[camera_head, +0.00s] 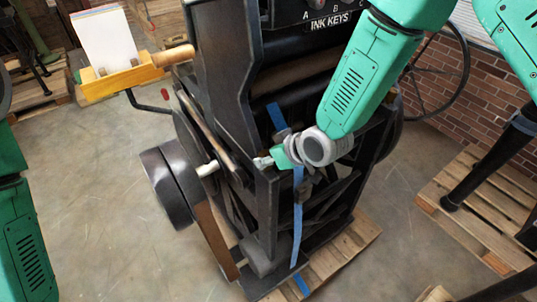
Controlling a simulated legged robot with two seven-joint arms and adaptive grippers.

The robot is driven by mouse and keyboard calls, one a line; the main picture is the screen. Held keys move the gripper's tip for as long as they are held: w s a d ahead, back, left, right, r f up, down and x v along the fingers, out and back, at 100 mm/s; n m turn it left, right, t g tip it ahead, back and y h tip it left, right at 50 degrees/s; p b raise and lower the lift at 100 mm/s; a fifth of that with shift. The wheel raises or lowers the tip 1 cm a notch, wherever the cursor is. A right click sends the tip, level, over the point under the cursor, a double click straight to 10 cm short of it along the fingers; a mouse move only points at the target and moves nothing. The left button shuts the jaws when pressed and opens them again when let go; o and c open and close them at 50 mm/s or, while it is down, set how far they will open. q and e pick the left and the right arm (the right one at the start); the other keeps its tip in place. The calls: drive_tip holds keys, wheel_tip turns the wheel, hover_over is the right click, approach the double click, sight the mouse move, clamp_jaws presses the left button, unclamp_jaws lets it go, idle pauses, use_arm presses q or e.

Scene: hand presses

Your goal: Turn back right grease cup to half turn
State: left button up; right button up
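The dark hand press (225,60) stands in the middle of the head view. A small pale metal fitting (263,162), which looks like a grease cup, sits at the top of a frame post. My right gripper (274,157) reaches in from the upper right, with its tip at or right beside this fitting. Its fingers are small and partly hidden, so I cannot tell whether they are closed on it. The cup's turn angle is too small to read. My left arm shows at the left edge, but its gripper is out of view.
A pale knob or shaft end (207,168) sticks out left of the post, above a dark wheel (168,188). A blue strap (298,215) hangs beneath my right gripper. A yellow tray (120,78) holds paper. Pallets (440,200) stand right; open floor (90,200) lies left.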

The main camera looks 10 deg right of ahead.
drive_tip(key=shift+w+a+r, duration=0.15)
drive_tip(key=shift+w+a, duration=0.05)
drive_tip(key=shift+a, duration=0.1)
drive_tip(key=shift+d, duration=0.25)
drive_tip(key=shift+a+m+t+h, duration=0.25)
drive_tip(key=shift+m+h, duration=0.25)
drive_tip(key=shift+m, duration=0.3)
drive_tip(key=shift+w+d, duration=0.1)
drive_tip(key=o, duration=1.1)
drive_tip(key=shift+d, duration=0.1)
drive_tip(key=shift+o, duration=0.2)
drive_tip(key=v, duration=1.2)
